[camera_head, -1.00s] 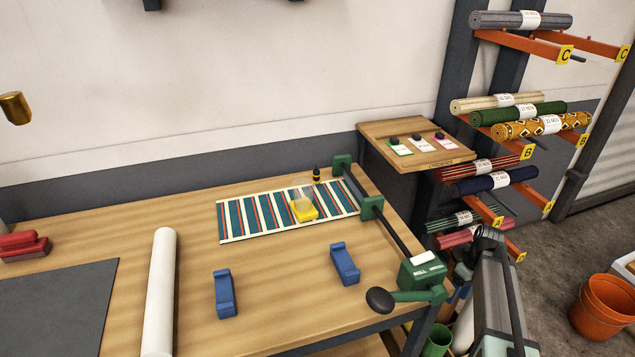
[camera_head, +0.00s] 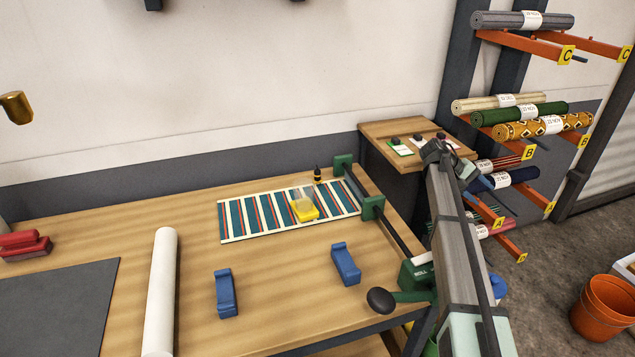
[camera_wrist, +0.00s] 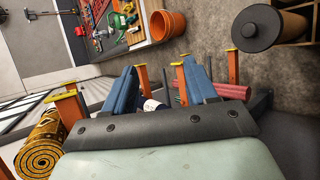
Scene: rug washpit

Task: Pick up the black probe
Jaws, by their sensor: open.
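A small upright black object with an orange band (camera_head: 317,174), which looks like the black probe, stands on the wooden bench behind the striped rug sample (camera_head: 240,220), beside the green roller bracket. My gripper (camera_wrist: 160,74) shows in the wrist view with two blue fingers spread apart and nothing between them. In the head view my arm rises at the right, in front of the rug rack, well to the right of the black object. The fingers are hard to make out there. The black object is not in the wrist view.
A clear box with a yellow base (camera_head: 305,209) sits on the striped sample. Blue blocks (camera_head: 345,264) and a white roll (camera_head: 160,290) lie nearer. A wooden board with tags (camera_head: 385,132) and a rack of rolled rugs (camera_head: 520,115) stand right. An orange bucket (camera_head: 603,308) is on the floor.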

